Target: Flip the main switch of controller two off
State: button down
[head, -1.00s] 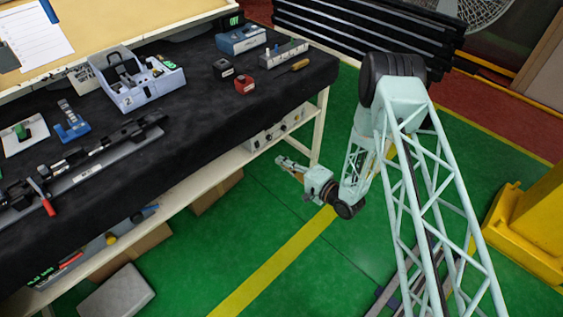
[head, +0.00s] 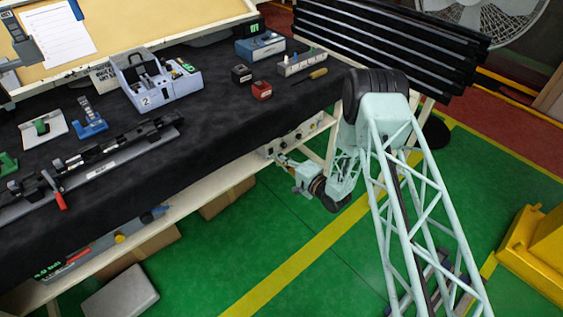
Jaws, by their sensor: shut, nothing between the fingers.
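A pale controller box (head: 292,138) with a row of dark knobs or switches on its front sits on the shelf under the right end of the bench. A second unit (head: 72,264) with green lit digits sits on the shelf at the lower left. I cannot read a number on either unit, and switch positions are too small to tell. My gripper (head: 279,159) is shut and empty, pointing left at the lower front of the right-hand controller box. It overlaps the box's lower edge in the picture; whether it touches cannot be told.
The black-covered bench top (head: 215,115) above holds a pale blue box marked 2 (head: 165,93), clamps and small blocks. A white bench leg (head: 333,125) stands close to my arm. Cardboard boxes (head: 228,197) are under the shelf.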

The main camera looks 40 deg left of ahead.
jog(key=shift+w+a, duration=0.1)
jog(key=shift+a, duration=0.25)
jog(key=shift+a+f+b, duration=0.2)
jog(key=shift+a+b, duration=0.15)
jog(key=shift+d, duration=0.15)
dwell(0.3)
jog(key=s+d+f+p, duration=0.1)
jog(key=s+d+f, duration=0.1)
jog(key=d, duration=1.1)
jog(key=shift+s+d+f+p, duration=0.15)
jog(key=shift+s+p, duration=0.25)
